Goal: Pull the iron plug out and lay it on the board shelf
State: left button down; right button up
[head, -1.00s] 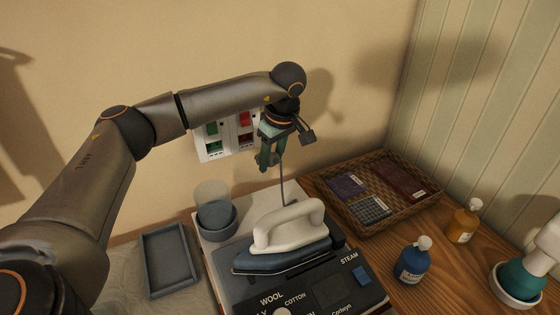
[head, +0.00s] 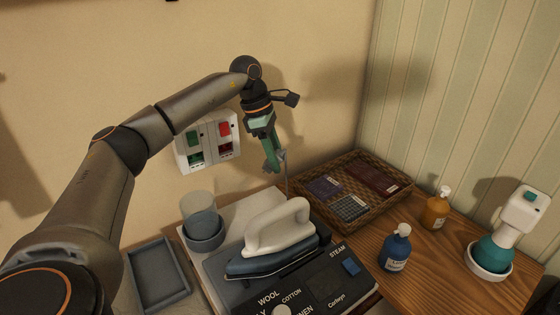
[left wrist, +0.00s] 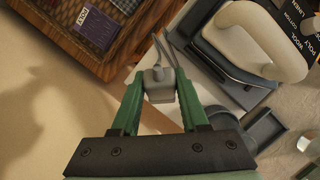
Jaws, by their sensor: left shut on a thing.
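My left gripper (head: 276,163) is shut on the grey iron plug (left wrist: 160,84), which sits between its green fingertips in the left wrist view. A cord runs from the plug down toward the iron station. The plug is apart from the white wall socket panel (head: 207,142), which has green and red switches and is to the left of the gripper. The white and blue iron (head: 278,232) rests on the dark station (head: 325,286). I cannot tell for certain which surface is the board shelf. My right gripper is not in view.
A wicker basket (head: 318,217) with dark packets stands right of the gripper.

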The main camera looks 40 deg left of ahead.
pick_arm(q)
notch_tip(320, 180, down, 8)
jog(key=b, duration=0.7)
jog(key=shift+r, duration=0.25)
jog(key=shift+f+b, duration=0.5)
jog(key=shift+f, duration=0.2)
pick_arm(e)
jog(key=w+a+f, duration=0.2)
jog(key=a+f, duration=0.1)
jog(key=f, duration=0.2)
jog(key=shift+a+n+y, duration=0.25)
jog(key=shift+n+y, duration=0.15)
pick_arm(q)
jog(key=shift+f+b, duration=0.35)
jog(key=shift+f, duration=0.1)
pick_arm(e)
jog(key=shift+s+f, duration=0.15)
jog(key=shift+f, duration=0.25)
pick_arm(q)
jog(key=shift+f+b, duration=0.6)
jog(key=shift+f, duration=0.8)
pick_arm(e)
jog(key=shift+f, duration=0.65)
pick_arm(q)
jog(key=shift+c, duration=1.7)
grip_release()
